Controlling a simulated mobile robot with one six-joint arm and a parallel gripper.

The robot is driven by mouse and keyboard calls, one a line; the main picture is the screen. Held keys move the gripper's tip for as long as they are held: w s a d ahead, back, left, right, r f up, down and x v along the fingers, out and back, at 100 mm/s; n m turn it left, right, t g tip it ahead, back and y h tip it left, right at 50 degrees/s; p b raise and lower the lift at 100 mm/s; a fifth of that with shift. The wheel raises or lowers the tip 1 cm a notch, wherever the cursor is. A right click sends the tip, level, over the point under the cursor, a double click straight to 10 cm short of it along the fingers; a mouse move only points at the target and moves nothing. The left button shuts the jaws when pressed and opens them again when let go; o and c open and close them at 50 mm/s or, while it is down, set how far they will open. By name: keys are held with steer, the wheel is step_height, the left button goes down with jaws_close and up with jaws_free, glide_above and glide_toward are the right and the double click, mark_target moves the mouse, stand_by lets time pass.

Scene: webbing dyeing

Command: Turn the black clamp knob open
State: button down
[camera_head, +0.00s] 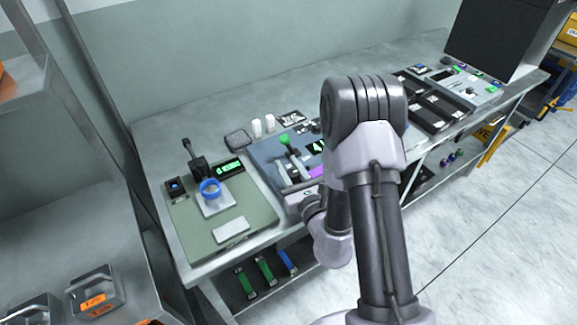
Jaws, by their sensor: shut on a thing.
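My gripper (298,187) is at the front of the blue-grey device (262,153) in the middle of the bench, largely covered by my own wrist and forearm. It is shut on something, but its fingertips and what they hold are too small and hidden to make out. I cannot pick out the black clamp knob for certain; my arm covers the right part of this device. A lever with a green knob (284,139) stands on the device, left of my arm, apart from the gripper.
Left on the bench (165,140), a green-grey station (188,236) holds a black upright part (197,165), a blue ring (210,187) and a green display (230,168). Two white bottles (257,127) stand behind. More devices (432,100) lie right of my arm. A shelf (50,235) stands left.

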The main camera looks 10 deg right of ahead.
steer(key=shift+n+y, duration=0.3)
steer(key=shift+y, duration=0.1)
steer(key=n+g+y, duration=0.1)
steer(key=n+y, duration=0.1)
steer(key=y, duration=0.1)
steer(key=a+n+g+y, duration=0.1)
steer(key=n+y, duration=0.1)
steer(key=shift+s+g+y, duration=0.15)
steer(key=shift+g+y, duration=0.25)
steer(key=n+g+y, duration=0.3)
steer(key=shift+s+a+y, duration=0.3)
steer(key=shift+y, duration=0.1)
steer(key=shift+s+a+n+g+y+b, duration=0.15)
steer(key=shift+n+g+y+b, duration=0.1)
steer(key=shift+n+g+y, duration=0.45)
steer(key=shift+s+a+n+g+y+b, duration=0.1)
steer(key=shift+n+g+y+b, duration=0.1)
steer(key=shift+n+g+y, duration=0.5)
steer(key=shift+g+h, duration=0.3)
steer(key=shift+g, duration=0.1)
steer(key=shift+r, duration=0.1)
steer(key=c, duration=1.1)
jaws_free()
